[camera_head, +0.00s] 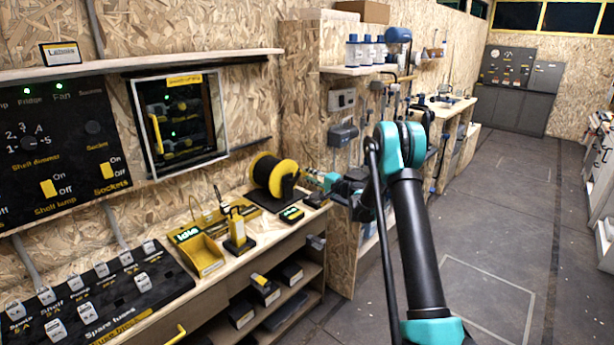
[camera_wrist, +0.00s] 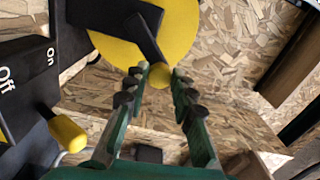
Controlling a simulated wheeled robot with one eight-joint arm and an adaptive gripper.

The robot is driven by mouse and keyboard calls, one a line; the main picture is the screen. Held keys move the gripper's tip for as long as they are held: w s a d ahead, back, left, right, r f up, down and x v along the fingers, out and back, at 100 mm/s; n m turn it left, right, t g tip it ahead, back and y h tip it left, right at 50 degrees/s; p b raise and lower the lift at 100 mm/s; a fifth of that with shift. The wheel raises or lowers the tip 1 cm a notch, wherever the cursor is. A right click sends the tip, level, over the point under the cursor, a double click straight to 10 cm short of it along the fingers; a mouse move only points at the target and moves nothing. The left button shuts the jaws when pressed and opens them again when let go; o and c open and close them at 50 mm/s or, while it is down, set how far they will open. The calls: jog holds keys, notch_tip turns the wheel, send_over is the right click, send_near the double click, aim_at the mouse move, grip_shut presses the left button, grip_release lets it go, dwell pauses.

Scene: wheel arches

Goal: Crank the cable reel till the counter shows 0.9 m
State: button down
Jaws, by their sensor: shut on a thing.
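The cable reel (camera_head: 268,172), with yellow flanges and a black drum, stands at the right end of the bench. In the wrist view its yellow flange (camera_wrist: 185,30) carries a black crank arm (camera_wrist: 143,35) that ends in a yellow knob (camera_wrist: 160,76). My gripper (camera_head: 308,179) reaches the reel from the right; in the wrist view its fingers (camera_wrist: 158,90) are shut on the knob, one on each side. A small yellow-and-black box with a green display (camera_head: 291,214), perhaps the counter, sits in front of the reel; its figures are too small to read.
A black box (camera_wrist: 30,85) marked Off and On, with a yellow lever (camera_wrist: 68,132), is left of my fingers in the wrist view. A yellow tray (camera_head: 205,255) stands left along the bench. A wooden partition (camera_head: 345,235) rises behind my arm. The floor (camera_head: 520,230) at right is clear.

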jog(key=shift+w+d+f+m, duration=0.25)
jog(key=shift+f+m, duration=0.3)
jog(key=shift+m, duration=0.65)
jog(key=shift+w+d+f+m, duration=0.25)
jog(key=shift+f+m, duration=0.25)
jog(key=shift+m, duration=0.7)
jog(key=shift+w+d+f+m, duration=0.2)
jog(key=shift+f+m, duration=0.35)
jog(key=shift+m, duration=0.65)
jog(key=shift+f, duration=0.1)
jog(key=c, duration=1.3)
grip_release()
jog(key=shift+o, duration=0.2)
jog(key=shift+a, duration=0.1)
jog(key=v, duration=1.2)
